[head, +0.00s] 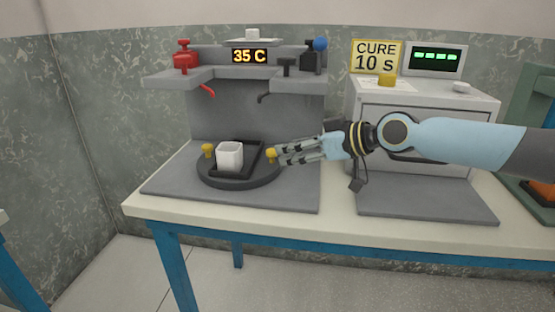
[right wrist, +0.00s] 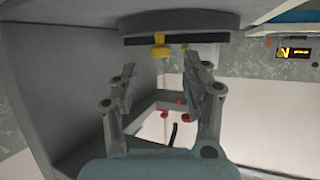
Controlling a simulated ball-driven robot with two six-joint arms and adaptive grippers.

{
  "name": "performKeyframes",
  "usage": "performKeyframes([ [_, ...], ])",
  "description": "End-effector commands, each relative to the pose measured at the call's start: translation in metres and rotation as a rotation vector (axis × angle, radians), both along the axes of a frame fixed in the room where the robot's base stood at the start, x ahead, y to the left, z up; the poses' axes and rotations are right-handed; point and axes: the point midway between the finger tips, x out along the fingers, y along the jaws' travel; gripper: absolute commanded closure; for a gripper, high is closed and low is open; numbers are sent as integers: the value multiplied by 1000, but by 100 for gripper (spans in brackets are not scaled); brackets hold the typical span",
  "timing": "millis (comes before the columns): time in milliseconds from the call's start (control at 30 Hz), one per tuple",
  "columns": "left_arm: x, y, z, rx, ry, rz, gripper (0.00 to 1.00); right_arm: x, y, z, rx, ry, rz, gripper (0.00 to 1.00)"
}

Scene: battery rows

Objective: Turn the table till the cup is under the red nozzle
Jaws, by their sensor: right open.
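The white cup (head: 229,156) stands upright on the dark round turntable (head: 235,181), at its front left, beside a black tray (head: 252,158). The red nozzle (head: 207,91) hangs at the upper left; the cup is below it and somewhat to its right. Yellow knobs stand on the turntable's left (head: 207,151) and right (head: 271,154) edges. My right gripper (head: 277,156) is open at the right knob. In the right wrist view, a yellow knob (right wrist: 160,50) lies between and just beyond the open fingertips (right wrist: 157,66); contact is unclear. My left gripper is out of view.
A dark nozzle (head: 268,97) hangs right of the red one, under a display reading 35 C (head: 250,56). A grey cabinet (head: 480,106) with a yellow CURE 10 S sign (head: 376,56) stands at the right. The grey base plate's front left (head: 170,187) is clear.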

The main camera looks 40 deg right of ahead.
Motion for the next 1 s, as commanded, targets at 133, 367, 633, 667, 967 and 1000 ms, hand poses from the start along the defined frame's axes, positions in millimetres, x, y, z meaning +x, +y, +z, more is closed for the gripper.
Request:
performKeyframes([
  [133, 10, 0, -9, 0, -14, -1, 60, 21, 7, -10, 5, 0, -2, 52],
  [367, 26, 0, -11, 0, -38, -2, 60, 38, 13, -16, 0, 0, 0, 52],
  [633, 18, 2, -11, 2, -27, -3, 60, 39, 13, -17, 0, 2, 1, 52],
  [667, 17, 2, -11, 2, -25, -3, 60, 39, 13, -17, 0, 2, 1, 54],
  [967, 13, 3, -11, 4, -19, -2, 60, 39, 13, -17, 0, 2, 1, 93],
  [1000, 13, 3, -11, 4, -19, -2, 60, 39, 13, -17, 0, 2, 1, 98],
])
